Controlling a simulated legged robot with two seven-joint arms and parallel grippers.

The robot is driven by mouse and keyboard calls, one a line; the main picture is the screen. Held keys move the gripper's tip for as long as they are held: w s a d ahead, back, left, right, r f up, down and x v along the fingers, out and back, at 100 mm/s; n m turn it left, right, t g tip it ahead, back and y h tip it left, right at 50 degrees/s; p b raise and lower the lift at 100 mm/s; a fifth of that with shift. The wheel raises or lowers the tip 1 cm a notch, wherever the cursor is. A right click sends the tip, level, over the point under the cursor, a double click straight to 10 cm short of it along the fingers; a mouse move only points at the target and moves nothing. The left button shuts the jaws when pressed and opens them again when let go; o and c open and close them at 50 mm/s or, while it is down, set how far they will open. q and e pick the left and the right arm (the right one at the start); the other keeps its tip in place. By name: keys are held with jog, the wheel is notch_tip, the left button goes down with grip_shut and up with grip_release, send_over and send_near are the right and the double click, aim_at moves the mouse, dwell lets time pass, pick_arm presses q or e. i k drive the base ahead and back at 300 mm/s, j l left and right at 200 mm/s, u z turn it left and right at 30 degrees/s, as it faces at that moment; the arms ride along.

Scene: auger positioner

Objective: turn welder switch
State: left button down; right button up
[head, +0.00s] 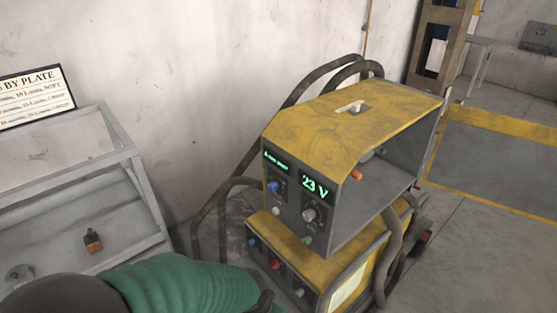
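The welder (375,115) is a yellow and dark grey machine in the middle of the head view, stacked on a lower yellow unit (290,240). I cannot tell which control is the switch. A green ribbed sleeve (190,287), apparently my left arm, crosses the bottom edge. Its dark end (265,301) is below and left of the panel, apart from the knobs; its fingers are not clear. My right gripper is out of view.
A grey metal stand (125,165) with a sign (35,97) and a small orange-brown object (92,241) is at left. Thick hoses (222,215) loop beside the welder. A wall stands behind. Open floor (480,250) lies to the right.

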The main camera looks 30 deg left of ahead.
aim_at(273, 266)
jog(key=k+j+u, duration=0.1)
jog(key=u, duration=0.3)
jog(key=k+j+u, duration=0.1)
jog(key=u, duration=0.25)
